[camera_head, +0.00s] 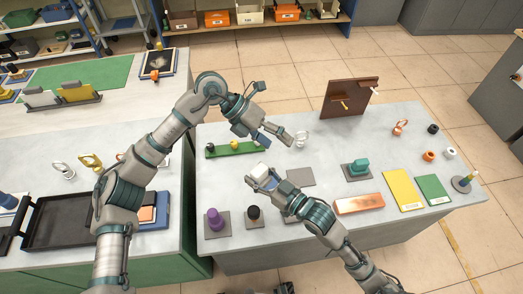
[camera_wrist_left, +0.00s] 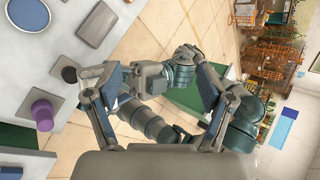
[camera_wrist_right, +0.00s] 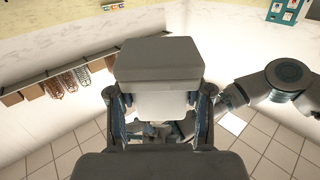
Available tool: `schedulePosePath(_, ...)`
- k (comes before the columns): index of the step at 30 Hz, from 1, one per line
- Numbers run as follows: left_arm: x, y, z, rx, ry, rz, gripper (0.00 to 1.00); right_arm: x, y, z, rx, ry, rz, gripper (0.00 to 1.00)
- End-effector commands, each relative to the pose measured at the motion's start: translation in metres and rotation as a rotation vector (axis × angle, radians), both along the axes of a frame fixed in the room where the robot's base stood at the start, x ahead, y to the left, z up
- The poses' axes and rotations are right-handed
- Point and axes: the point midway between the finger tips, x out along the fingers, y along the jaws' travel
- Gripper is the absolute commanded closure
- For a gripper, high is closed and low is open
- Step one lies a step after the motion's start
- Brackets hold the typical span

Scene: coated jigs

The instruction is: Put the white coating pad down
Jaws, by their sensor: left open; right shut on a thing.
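My right gripper (camera_head: 264,178) is shut on the white coating pad (camera_head: 259,171) and holds it over the near table, left of a bare grey square mat (camera_head: 300,177). In the right wrist view the pad (camera_wrist_right: 157,75) fills the space between the fingers of the right gripper (camera_wrist_right: 158,100), a grey block with a paler lower face. My left gripper (camera_head: 268,132) is open and empty, above and behind the pad. In the left wrist view the fingers of the left gripper (camera_wrist_left: 150,68) stand wide apart, with grey arm parts behind them.
A purple pad (camera_head: 215,219), a black pad (camera_head: 254,214) and a teal pad (camera_head: 359,167) stand on grey mats. A green strip (camera_head: 236,149) lies behind the right gripper. A brown stand (camera_head: 345,95) is at the back; copper (camera_head: 358,204), yellow (camera_head: 403,190) and green (camera_head: 433,190) plates lie right.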

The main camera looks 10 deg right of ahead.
Motion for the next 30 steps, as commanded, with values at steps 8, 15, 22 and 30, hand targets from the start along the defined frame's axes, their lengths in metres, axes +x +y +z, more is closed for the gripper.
schedulePosePath(8,-0.016,0.030,-0.023,0.606,-0.320,-0.193,0.19,0.001,0.001,0.000,0.000,0.000,0.000,0.89)
schedulePosePath(15,-0.015,0.040,-0.039,0.692,-0.355,-0.209,0.19,0.001,0.002,0.000,-0.002,-0.001,0.000,0.89)
schedulePosePath(22,-0.018,0.037,-0.085,0.690,-0.352,-0.211,0.19,0.001,0.000,0.000,0.000,0.000,0.000,0.89)
schedulePosePath(30,-0.019,0.035,-0.129,0.690,-0.352,-0.209,0.19,0.000,0.000,0.000,0.000,0.000,0.000,0.89)
